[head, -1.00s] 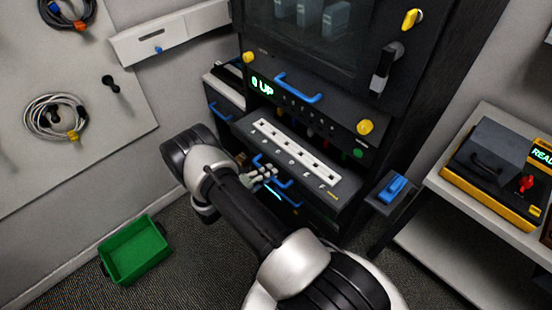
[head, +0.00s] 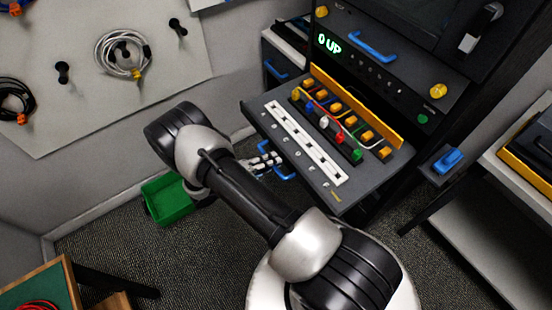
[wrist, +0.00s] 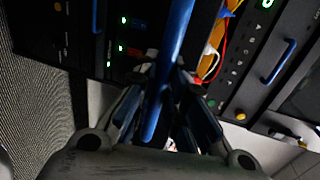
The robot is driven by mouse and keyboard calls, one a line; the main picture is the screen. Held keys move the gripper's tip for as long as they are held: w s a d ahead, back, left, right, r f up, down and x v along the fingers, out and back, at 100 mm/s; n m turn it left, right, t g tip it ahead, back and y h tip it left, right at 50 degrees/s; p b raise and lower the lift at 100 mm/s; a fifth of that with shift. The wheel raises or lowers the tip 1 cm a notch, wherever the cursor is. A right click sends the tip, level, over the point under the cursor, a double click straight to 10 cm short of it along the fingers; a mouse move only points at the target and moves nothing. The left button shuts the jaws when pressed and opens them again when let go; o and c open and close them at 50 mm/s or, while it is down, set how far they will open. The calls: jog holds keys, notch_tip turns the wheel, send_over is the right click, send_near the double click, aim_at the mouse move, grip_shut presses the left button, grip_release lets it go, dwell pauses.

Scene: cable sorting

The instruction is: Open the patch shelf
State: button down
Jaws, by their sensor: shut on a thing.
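The patch shelf (head: 257,112) sticks far out of the dark rack in the head view. A white socket strip with letters runs along its front part, and coloured plugs and short cables lie behind it. A blue handle (head: 285,174) is on its front. My gripper (head: 268,160) is at this handle, partly hidden by my arm. In the wrist view the blue handle bar (wrist: 180,40) runs between the fingers of my gripper (wrist: 163,75), which are shut on it.
A rack panel with a green "0 UP" display (head: 329,43) and a blue handle (head: 372,46) is above the shelf. A green bin (head: 168,200) stands on the floor at left. A grey side table (head: 490,200) is at right. Coiled cables hang on the wall board (head: 90,90).

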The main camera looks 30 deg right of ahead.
jog(key=shift+a, duration=0.5)
jog(key=c, duration=1.6)
grip_release()
jog(key=shift+c, duration=0.2)
jog(key=v, duration=1.2)
